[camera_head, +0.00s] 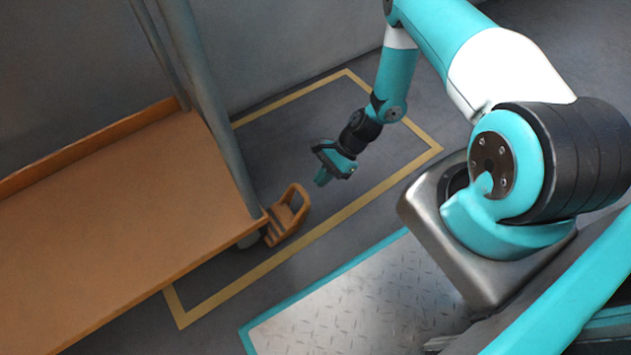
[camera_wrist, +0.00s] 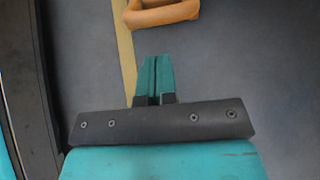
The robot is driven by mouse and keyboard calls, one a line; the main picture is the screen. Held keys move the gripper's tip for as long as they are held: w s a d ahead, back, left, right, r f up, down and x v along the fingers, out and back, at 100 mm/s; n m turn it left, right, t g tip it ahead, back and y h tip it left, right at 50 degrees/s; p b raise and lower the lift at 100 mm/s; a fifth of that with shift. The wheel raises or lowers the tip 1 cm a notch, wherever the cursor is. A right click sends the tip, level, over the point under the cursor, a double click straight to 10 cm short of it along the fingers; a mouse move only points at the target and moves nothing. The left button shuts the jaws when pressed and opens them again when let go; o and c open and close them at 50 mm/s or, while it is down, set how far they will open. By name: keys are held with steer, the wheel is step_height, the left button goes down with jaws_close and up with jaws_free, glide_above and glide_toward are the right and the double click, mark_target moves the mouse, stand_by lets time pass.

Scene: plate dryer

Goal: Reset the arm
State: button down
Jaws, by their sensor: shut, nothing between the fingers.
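My gripper (camera_head: 322,178) is in the middle of the head view, at the end of my teal and black arm. It points down and to the left over the grey floor. In the wrist view its two teal fingers (camera_wrist: 155,72) are together with nothing between them. An orange bracket-like part (camera_head: 289,215) is below and left of the gripper in the head view, apart from it. The same orange part shows at the top of the wrist view (camera_wrist: 162,14), beyond the fingertips.
An orange flat shelf or cart bed (camera_head: 120,225) with grey upright posts (camera_head: 222,120) fills the left. A yellow line (camera_head: 290,97) marks a rectangle on the floor (camera_head: 275,145). Grey walls stand behind.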

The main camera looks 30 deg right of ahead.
steer(key=p+v, duration=0.5)
steer(key=v, duration=0.5)
steer(key=shift+d, duration=0.3)
steer(key=shift+r, duration=0.15)
steer(key=w+a+r+n+h+p, duration=0.1)
steer(key=a+r+n, duration=0.25)
steer(key=r, duration=0.65)
steer(key=w+a+r+n+h+p, duration=0.1)
steer(key=w+a+r+n+p, duration=0.2)
steer(key=r, duration=0.7)
steer(key=a+r+n+h, duration=0.1)
steer(key=a+r+n, duration=0.3)
steer(key=r, duration=0.5)
steer(key=s+a+r+n+h+p, duration=0.15)
steer(key=s+a+r+n, duration=0.25)
steer(key=s+r+n, duration=0.5)
steer(key=s+a+r+n+p, duration=0.3)
steer(key=s+a+r+n, duration=0.15)
steer(key=s+r, duration=0.8)
step_height(320, 180, up, 39)
steer(key=w+p, duration=0.2)
steer(key=p, duration=3.5)
steer(key=shift+d+t+p, duration=0.3)
steer(key=shift+d+t, duration=0.05)
steer(key=shift+t, duration=0.05)
